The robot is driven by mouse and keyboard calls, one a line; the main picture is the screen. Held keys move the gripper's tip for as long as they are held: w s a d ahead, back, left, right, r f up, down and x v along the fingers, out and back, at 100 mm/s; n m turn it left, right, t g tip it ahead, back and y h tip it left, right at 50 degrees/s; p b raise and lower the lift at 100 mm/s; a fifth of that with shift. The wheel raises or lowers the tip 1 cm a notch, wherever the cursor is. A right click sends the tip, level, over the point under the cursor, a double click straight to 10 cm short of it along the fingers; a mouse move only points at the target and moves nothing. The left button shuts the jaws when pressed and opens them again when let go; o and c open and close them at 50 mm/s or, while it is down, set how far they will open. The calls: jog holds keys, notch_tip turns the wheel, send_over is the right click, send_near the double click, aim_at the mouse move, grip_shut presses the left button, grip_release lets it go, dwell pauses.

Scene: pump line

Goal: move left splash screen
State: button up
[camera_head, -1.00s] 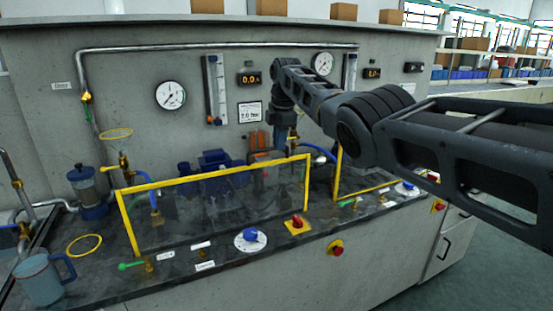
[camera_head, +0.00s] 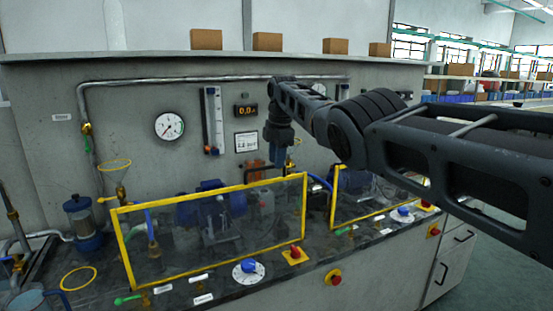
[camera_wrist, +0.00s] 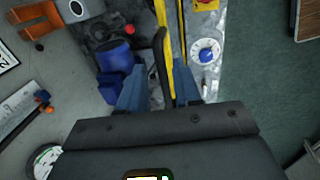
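The left splash screen (camera_head: 205,195) is a clear panel in a yellow frame, standing upright along the front of the left bench section in the head view. Its yellow frame bar (camera_wrist: 170,45) also shows in the wrist view. My gripper (camera_head: 280,162) points down just above the right part of the screen's top bar. In the wrist view my gripper (camera_wrist: 160,90) has its two blue fingers apart, with the yellow bar running between them. A dark curved piece lies beside the bar there. I cannot tell whether either finger touches the frame.
Blue pumps (camera_wrist: 113,60) stand behind the screen. A dial with a blue knob (camera_head: 248,267) and a red switch (camera_head: 294,254) sit in front. A second yellow-framed screen (camera_head: 375,190) stands to the right. A gauge (camera_head: 169,126) hangs on the back panel.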

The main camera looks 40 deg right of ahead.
jog(key=shift+o, duration=0.3)
jog(key=shift+r, duration=0.1)
notch_tip(320, 180, up, 8)
jog(key=s+b, duration=0.1)
jog(key=shift+s+a+f, duration=0.2)
jog(key=shift+s+f, duration=0.05)
